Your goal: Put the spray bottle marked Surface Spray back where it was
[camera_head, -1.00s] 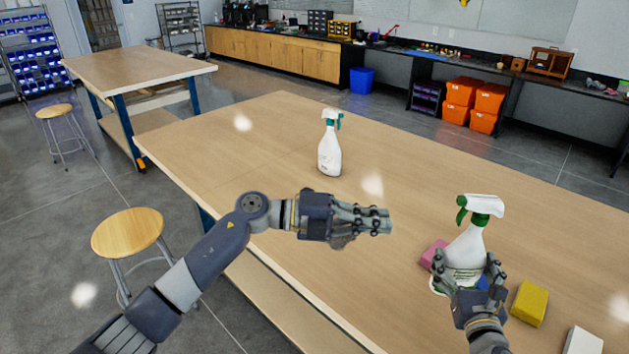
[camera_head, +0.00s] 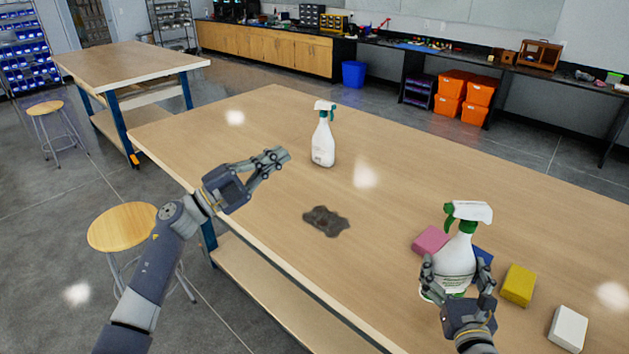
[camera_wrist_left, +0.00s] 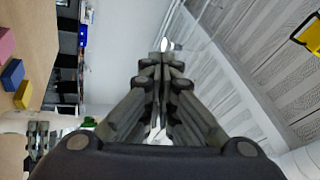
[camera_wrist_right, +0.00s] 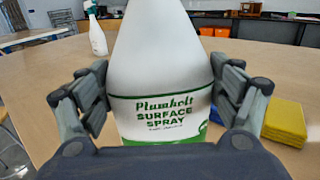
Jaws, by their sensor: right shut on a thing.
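The white spray bottle with green trim (camera_head: 455,262) is at the right of the table in the head view. Its label reads Plumholt Surface Spray in the right wrist view (camera_wrist_right: 160,112). My right gripper (camera_head: 458,285) is shut around its lower body. The bottle is nearly upright; I cannot tell whether its base touches the table. A second white spray bottle with a green trigger (camera_head: 323,145) stands upright farther back, its label unreadable. My left gripper (camera_head: 280,158) is shut and empty, raised over the table's left edge.
Pink (camera_head: 430,240), blue (camera_head: 483,262), yellow (camera_head: 518,285) and white (camera_head: 568,327) blocks lie around the held bottle. A stool (camera_head: 122,227) stands left of the table. The table's middle is mostly clear.

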